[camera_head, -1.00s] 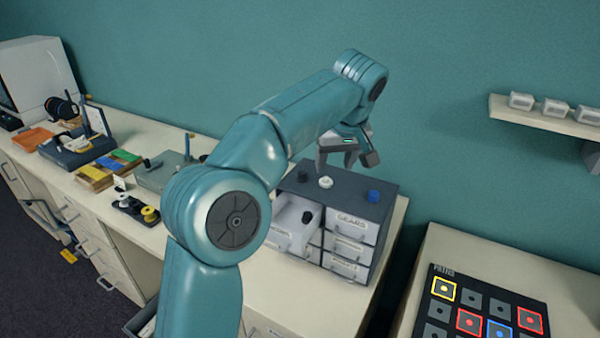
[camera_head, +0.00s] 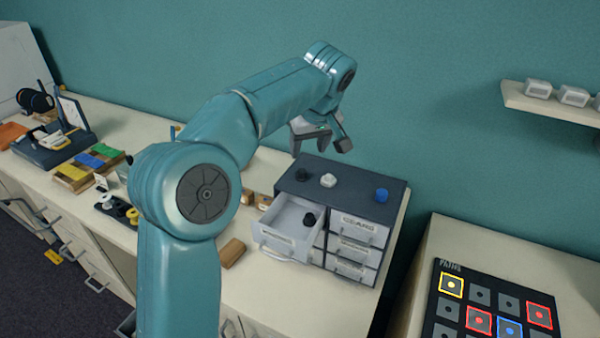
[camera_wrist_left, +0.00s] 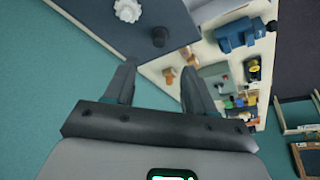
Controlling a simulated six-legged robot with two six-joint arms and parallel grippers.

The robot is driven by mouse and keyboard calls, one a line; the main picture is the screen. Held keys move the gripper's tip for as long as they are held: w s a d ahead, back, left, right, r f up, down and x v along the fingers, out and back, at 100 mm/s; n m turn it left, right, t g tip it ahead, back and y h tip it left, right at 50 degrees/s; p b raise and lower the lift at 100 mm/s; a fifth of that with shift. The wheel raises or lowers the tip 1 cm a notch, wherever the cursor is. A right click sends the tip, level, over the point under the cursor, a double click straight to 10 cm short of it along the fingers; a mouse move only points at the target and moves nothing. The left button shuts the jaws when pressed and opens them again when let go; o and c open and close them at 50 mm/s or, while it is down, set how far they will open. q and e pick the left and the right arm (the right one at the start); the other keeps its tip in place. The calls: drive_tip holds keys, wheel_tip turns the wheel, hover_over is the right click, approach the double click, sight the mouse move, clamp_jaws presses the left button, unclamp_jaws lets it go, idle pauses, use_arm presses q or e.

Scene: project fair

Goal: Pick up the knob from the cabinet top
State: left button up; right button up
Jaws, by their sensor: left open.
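The small grey drawer cabinet (camera_head: 358,190) stands on the counter. On its dark top are a black knob (camera_head: 302,174) at the left, a white gear-like piece (camera_head: 328,180) beside it and a blue knob-like piece (camera_head: 382,195) at the right. The wrist view shows the black knob (camera_wrist_left: 159,37) ahead of the fingers and the white piece (camera_wrist_left: 128,10) near the upper edge. My left gripper (camera_head: 321,142) is open and empty, above the back left of the cabinet top and apart from the black knob. My right gripper is not in view.
The cabinet's upper left drawer (camera_head: 282,243) is pulled out, with another black piece (camera_head: 309,219) in it. A brown block (camera_head: 232,253) lies left of it. A wall shelf (camera_head: 550,102) and a dark panel (camera_head: 490,305) are at the right.

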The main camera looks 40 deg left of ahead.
sight(302, 171)
use_arm(q)
drive_tip(key=x, duration=0.4)
drive_tip(key=shift+w+a, duration=0.2)
drive_tip(key=shift+w, duration=0.15)
drive_tip(key=shift+d+f, duration=0.15)
drive_tip(key=shift+f, duration=0.1)
drive_tip(key=shift+s+d, duration=0.2)
drive_tip(key=shift+s+a+f+p, duration=0.15)
drive_tip(key=shift+f+p, duration=0.1)
drive_tip(key=shift+p, duration=0.2)
drive_tip(key=x, duration=0.2)
drive_tip(key=p+x, duration=0.1)
drive_tip(key=x, duration=0.2)
drive_tip(key=shift+w+a+r, duration=0.2)
drive_tip(key=shift+a, duration=0.1)
drive_tip(key=shift+f, duration=0.15)
drive_tip(key=shift+s+d+r, duration=0.25)
drive_tip(key=shift+d, duration=0.1)
drive_tip(key=shift+a, duration=0.1)
drive_tip(key=c, duration=0.4)
drive_tip(key=shift+w+a+f, duration=0.2)
drive_tip(key=shift+f, duration=0.05)
clamp_jaws()
drive_tip(key=shift+s+d+r, duration=0.1)
drive_tip(key=shift+d, duration=0.1)
